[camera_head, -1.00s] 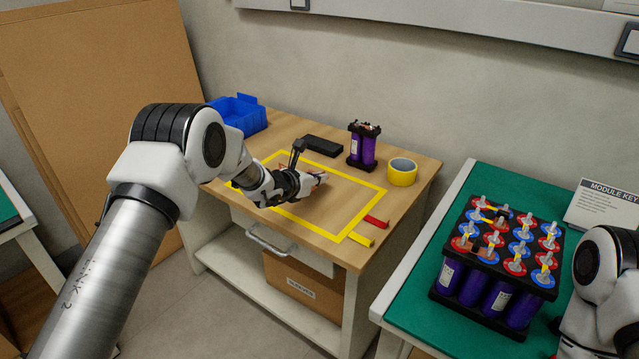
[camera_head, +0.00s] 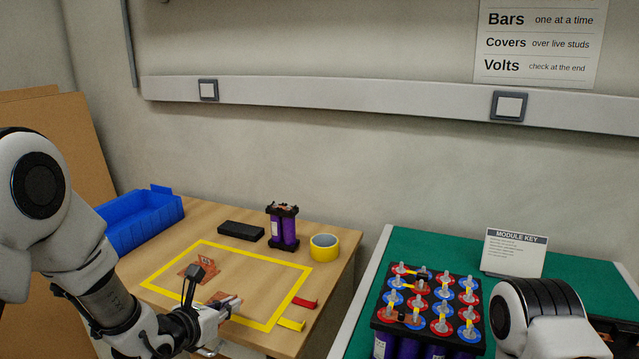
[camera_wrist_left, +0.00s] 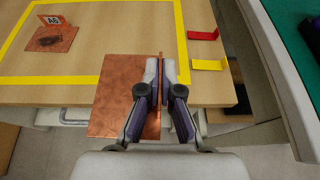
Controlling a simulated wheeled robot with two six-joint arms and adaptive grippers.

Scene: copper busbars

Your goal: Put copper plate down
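A copper plate (camera_wrist_left: 112,100) shows in the left wrist view, with a thin upright copper edge (camera_wrist_left: 161,62) between my left gripper's fingers (camera_wrist_left: 162,75). The fingers are shut on that edge, and the flat part spreads out to the left. In that view the plate overlaps the yellow frame's front line and the table's front edge. In the head view my left gripper (camera_head: 232,303) is over the frame's front part, and a bit of copper shows beside it. Another copper plate, tagged A6 (camera_wrist_left: 55,38), lies inside the frame; it also shows in the head view (camera_head: 188,271). My right gripper is not in view.
The yellow frame (camera_head: 290,295) is on the wooden table. Red (camera_head: 303,304) and yellow strips (camera_head: 291,324) lie at its right. Behind are a blue bin (camera_head: 140,220), black block (camera_head: 240,231), purple cell pack (camera_head: 283,228) and tape roll (camera_head: 324,247). A battery module (camera_head: 428,305) stands on the green bench.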

